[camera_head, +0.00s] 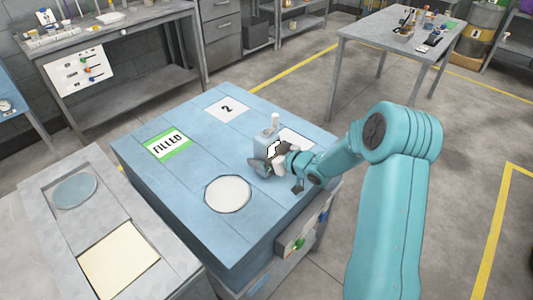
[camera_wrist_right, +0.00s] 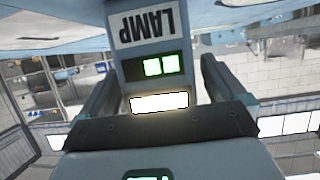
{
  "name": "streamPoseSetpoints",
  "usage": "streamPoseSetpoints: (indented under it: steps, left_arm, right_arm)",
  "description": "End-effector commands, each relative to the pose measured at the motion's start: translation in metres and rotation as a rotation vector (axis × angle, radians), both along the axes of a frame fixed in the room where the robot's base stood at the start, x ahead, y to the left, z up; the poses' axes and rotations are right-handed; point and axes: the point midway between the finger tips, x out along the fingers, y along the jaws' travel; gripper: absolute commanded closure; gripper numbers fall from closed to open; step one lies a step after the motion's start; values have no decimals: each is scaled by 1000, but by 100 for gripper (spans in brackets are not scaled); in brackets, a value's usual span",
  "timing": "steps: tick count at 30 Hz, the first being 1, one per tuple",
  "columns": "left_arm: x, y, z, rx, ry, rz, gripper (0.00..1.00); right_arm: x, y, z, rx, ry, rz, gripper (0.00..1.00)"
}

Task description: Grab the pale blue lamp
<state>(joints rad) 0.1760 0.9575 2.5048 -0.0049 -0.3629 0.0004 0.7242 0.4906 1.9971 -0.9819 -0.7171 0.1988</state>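The pale blue lamp (camera_head: 262,143) stands on the blue table near its right side, partly hidden by my right gripper. In the right wrist view the lamp (camera_wrist_right: 150,53) shows a LAMP label, green lit squares and a bright white panel. My right gripper (camera_head: 272,161) is at the lamp's near side. In the right wrist view its fingers (camera_wrist_right: 160,65) stand on either side of the lamp, seemingly with narrow gaps; firm contact does not show. My left gripper is not in view.
A grey bench (camera_head: 45,220) stands to the left. A metal table (camera_head: 375,30) with small items stands behind right. Open floor lies right.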

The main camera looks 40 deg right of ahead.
Motion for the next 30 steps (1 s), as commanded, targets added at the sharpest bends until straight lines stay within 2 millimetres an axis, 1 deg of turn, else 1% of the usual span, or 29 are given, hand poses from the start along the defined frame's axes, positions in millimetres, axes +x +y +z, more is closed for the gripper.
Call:
streamPoseSetpoints:
  steps: [1, 2, 3, 5, 6, 14, 17, 20, 23, 26, 30]
  left_arm:
    - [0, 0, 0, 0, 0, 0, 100]
    - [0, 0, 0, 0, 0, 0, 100]
    - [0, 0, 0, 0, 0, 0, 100]
    - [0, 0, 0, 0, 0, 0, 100]
    - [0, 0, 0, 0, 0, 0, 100]
    - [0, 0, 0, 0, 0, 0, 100]
    - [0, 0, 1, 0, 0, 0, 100]
    - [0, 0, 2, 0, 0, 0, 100]
    - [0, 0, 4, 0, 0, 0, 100]
    - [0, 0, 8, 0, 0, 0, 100]
    - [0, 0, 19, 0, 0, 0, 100]
  right_arm:
    - [0, 0, 0, 0, 0, 0, 18]
    - [0, 0, 0, 0, 0, 0, 28]
    - [0, 0, 0, 0, 0, 0, 41]
    - [0, 0, 0, 0, 0, 0, 61]
    - [0, 0, 0, 0, 0, 0, 74]
    - [0, -1, 2, -1, -3, -1, 74]
    - [0, -1, 8, -2, -4, 0, 74]
    - [0, 0, 20, -3, -6, 2, 74]
    - [0, 0, 40, -6, -8, 1, 74]
    - [0, -1, 67, -6, -9, 0, 74]
    - [0, -1, 111, -7, -8, 1, 74]
